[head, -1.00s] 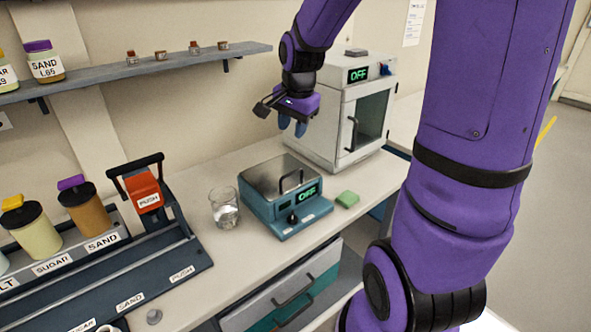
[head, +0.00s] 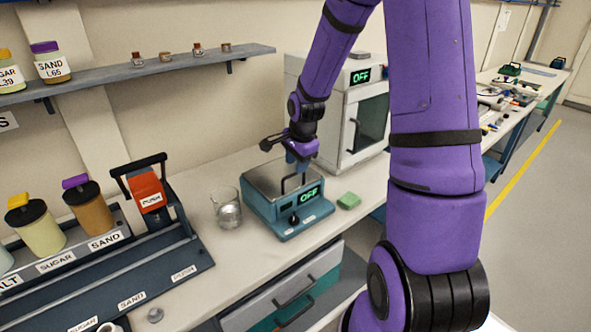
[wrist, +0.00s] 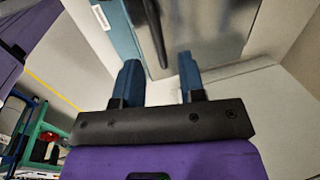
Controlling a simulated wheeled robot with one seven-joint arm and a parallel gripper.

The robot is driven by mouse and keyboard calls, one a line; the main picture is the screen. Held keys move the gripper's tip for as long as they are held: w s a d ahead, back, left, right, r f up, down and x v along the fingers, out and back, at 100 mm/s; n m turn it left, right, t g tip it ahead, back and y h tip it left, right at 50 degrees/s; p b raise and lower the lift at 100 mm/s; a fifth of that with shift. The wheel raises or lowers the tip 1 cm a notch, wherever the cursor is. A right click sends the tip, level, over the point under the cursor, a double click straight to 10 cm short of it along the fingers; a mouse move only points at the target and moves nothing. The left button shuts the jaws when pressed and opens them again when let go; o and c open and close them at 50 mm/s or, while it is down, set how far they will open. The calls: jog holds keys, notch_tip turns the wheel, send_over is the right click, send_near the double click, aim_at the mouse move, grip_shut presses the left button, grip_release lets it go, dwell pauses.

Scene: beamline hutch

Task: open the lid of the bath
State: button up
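The bath (head: 268,211) is a teal box on the bench with an OFF display on its front. Its metal lid (head: 262,179) lies shut on top and carries a dark handle (head: 284,184). My gripper (head: 299,161) is over the right part of the lid, just above the handle, and hides part of the lid. In the wrist view my gripper (wrist: 159,68) is open, its two blue fingers apart and empty. The handle (wrist: 153,32) lies ahead of the gap between the fingertips, over the shiny lid (wrist: 205,25). I cannot tell whether a finger touches it.
A white oven (head: 338,130) with an OFF display stands right behind the bath. A glass beaker (head: 227,208) stands to its left, and a green sponge (head: 348,201) lies to its right. A dispenser rack (head: 150,245) with jars is further left. A shelf (head: 125,76) runs above.

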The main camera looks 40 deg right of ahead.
jog(key=shift+w+f, duration=0.15)
jog(key=shift+f, duration=0.6)
jog(key=shift+w+f, duration=0.15)
jog(key=shift+f, duration=0.55)
grip_shut()
